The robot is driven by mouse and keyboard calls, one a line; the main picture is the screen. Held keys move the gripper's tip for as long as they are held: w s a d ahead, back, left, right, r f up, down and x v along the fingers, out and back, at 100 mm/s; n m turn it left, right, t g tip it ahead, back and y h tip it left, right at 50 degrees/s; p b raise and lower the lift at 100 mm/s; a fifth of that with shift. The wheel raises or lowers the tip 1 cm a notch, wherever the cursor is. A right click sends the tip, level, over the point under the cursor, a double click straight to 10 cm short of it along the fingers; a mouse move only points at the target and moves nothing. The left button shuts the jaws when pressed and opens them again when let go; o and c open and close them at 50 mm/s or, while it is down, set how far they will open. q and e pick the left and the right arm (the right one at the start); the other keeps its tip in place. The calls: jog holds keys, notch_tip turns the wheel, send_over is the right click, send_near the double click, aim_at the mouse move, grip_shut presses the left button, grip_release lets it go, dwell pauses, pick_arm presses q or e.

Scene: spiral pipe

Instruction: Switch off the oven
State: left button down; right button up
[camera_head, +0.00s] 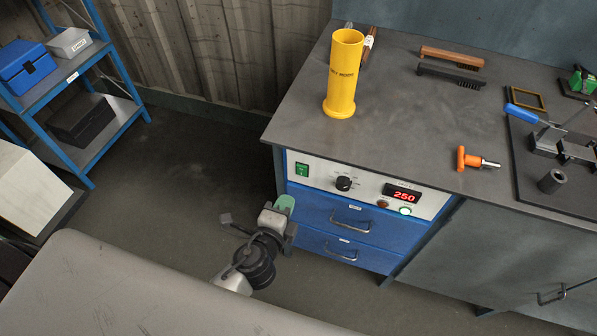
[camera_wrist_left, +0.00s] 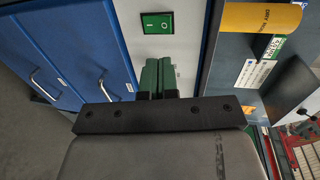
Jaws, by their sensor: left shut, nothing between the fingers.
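The oven's white control panel (camera_head: 325,178) sits under the left end of the bench top. At its left end is a green rocker switch (camera_head: 302,169). The switch also shows in the left wrist view (camera_wrist_left: 157,23), just beyond my fingertips, with a visible gap. The display (camera_head: 402,195) reads 250 in red. A round lamp (camera_head: 405,211) below it glows green-white. My left gripper (camera_head: 284,203) is shut and empty, in front of the blue drawers, below and left of the switch. Its green fingers show side by side in the left wrist view (camera_wrist_left: 157,64). My right gripper is not in view.
A black knob (camera_head: 344,183) and a dark reddish lamp (camera_head: 382,203) share the panel. Blue drawers (camera_head: 340,218) with handles lie below. A yellow cylinder (camera_head: 343,75) stands on the bench top (camera_head: 400,130). A blue shelf (camera_head: 95,150) stands left, with free floor between.

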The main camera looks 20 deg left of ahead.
aim_at(301, 168)
pick_arm(q)
jog(key=w, duration=0.5)
jog(key=w+p, duration=0.1)
jog(key=w, duration=0.2)
jog(key=shift+d+f, duration=0.15)
jog(key=shift+f, duration=0.1)
jog(key=shift+w, duration=0.7)
jog(key=shift+w+r, duration=0.15)
jog(key=shift+w, duration=0.2)
jog(key=shift+s+p, duration=0.1)
jog(key=shift+p, duration=0.2)
